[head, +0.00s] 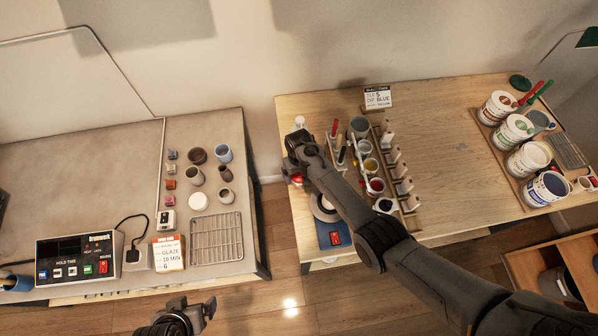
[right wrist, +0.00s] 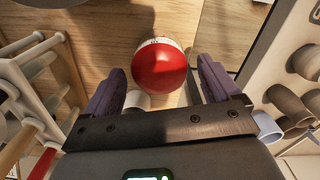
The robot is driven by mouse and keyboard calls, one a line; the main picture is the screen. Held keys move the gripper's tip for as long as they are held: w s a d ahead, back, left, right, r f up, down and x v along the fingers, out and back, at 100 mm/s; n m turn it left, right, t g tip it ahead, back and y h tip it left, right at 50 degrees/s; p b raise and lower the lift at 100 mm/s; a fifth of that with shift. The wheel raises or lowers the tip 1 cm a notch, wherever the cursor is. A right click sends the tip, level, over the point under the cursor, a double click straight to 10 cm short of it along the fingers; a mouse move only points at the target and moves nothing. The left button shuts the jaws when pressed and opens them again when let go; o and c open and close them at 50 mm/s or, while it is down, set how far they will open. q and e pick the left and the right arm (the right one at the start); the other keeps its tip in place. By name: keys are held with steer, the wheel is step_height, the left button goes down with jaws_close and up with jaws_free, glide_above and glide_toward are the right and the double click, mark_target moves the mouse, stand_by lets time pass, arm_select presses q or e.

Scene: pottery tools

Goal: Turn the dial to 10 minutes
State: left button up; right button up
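A red domed dial (right wrist: 160,68) with a white marked band at its far side shows in the right wrist view. In the head view only a bit of red (head: 296,179) shows beside my right gripper (head: 291,170), at the left edge of the wooden table. The right gripper is open. Its two purple-grey fingers (right wrist: 160,88) are on either side of the dial, with gaps between. The dial's setting cannot be read. My left gripper (head: 192,306) is at the bottom of the head view, empty and seemingly open, away from the dial.
A control box (head: 75,258) and a card reading glaze, 10 min (head: 168,253) stand on the left table near a wire rack (head: 216,236). A wooden tool rack (head: 398,172) and several cups stand close to my right arm. Paint tubs (head: 497,107) line the right side.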

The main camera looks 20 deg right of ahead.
mark_target(299, 174)
steer(key=c, duration=1)
steer(key=shift+r+m+p, duration=0.1)
steer(key=shift+m+p, duration=0.3)
steer(key=shift+m, duration=1.6)
steer(key=o, duration=1.1)
step_height(299, 174, up, 11)
steer(key=p, duration=0.1)
steer(key=shift+f+p, duration=0.2)
steer(key=shift+p, duration=0.1)
